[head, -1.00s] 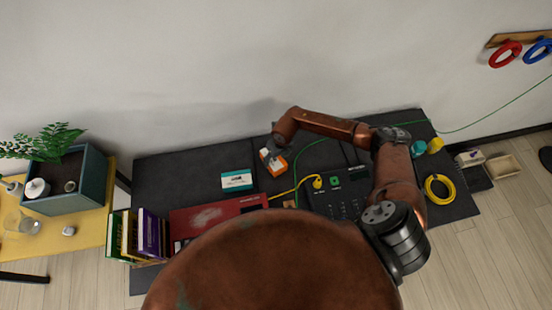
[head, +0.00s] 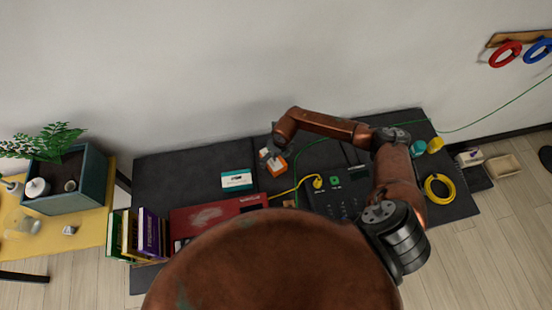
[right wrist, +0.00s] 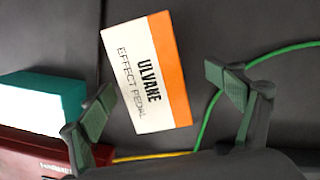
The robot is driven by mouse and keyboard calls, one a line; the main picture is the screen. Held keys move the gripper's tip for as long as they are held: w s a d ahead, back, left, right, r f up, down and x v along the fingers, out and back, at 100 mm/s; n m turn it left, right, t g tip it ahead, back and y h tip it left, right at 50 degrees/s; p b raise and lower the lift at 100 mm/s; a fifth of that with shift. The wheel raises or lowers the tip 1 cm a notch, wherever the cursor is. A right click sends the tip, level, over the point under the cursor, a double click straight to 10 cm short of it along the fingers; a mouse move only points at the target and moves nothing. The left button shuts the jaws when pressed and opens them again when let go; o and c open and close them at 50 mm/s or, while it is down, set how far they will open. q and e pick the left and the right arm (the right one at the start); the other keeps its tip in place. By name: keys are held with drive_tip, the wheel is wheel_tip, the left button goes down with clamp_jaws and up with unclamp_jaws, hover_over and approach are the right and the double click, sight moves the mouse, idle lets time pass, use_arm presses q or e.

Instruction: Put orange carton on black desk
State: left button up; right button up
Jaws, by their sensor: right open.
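The orange carton (head: 278,167), with a white label face reading "ULVANE EFFECT PEDAL", rests on the black desk (head: 165,177) near its back middle. It also shows in the right wrist view (right wrist: 147,75), lying slightly turned. My right gripper (head: 271,155) is at the carton, partly covering it in the head view. In the right wrist view its two green-padded fingers (right wrist: 165,96) are spread apart, with the carton between and beyond them, and a gap shows on both sides. My left gripper is out of view.
A teal-and-white box (head: 236,180) and a red case (head: 205,218) lie left of the carton. A yellow cable (head: 290,191) and green cable (right wrist: 210,118) run close by. Books (head: 140,235) stand at the desk's left end. The desk's back-left area is bare.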

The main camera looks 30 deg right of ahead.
wheel_tip(320, 180, up, 12)
drive_tip(key=s, duration=0.1)
drive_tip(key=shift+s+d+b, duration=0.35)
drive_tip(key=shift+b, duration=0.05)
